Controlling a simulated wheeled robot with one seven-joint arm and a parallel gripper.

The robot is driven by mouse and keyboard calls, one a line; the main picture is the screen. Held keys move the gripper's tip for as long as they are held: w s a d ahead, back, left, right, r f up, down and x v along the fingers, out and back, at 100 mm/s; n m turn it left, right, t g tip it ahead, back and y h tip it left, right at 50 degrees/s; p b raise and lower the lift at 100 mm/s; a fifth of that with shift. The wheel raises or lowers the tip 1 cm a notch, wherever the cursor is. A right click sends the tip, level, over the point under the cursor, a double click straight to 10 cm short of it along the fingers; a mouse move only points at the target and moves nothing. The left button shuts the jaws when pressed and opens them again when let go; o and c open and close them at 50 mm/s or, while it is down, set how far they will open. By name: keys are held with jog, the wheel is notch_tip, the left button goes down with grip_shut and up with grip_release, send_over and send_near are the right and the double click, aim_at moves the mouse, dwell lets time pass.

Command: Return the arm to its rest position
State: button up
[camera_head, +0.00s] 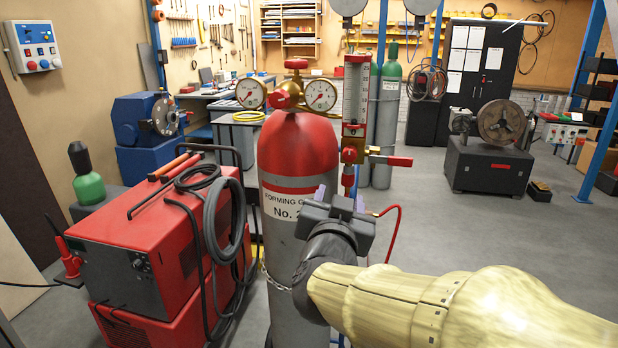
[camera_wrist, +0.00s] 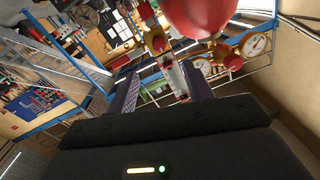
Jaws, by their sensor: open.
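My gripper (camera_head: 340,197) is in front of the gas cylinder (camera_head: 299,255), at the height of its white label, with my arm reaching in from the lower right. Its two purple-grey fingers stand apart with nothing between them. They also show in the wrist view, where the gripper (camera_wrist: 160,90) is tilted and the red cylinder top (camera_wrist: 200,12) is close above the fingers. I cannot tell whether the gripper touches the cylinder.
Two gauges (camera_head: 320,95) and a flowmeter (camera_head: 355,105) with a red-handled valve (camera_head: 392,160) stand just above my gripper. A red welding unit (camera_head: 150,250) with coiled cable (camera_head: 205,225) is at left. The floor (camera_head: 480,240) to the right is clear.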

notch_tip(320, 180, down, 16)
jog(key=n+g+y, duration=0.5)
jog(key=g, duration=0.1)
jog(key=s+d+f+g, duration=0.5)
jog(key=s+f+g, duration=0.3)
jog(key=s+f, duration=0.5)
jog(key=shift+s+f+n+g, duration=0.2)
jog(key=shift+n+g, duration=0.1)
jog(key=shift+g, duration=0.1)
jog(key=shift+o, duration=0.4)
jog(key=shift+d, duration=0.1)
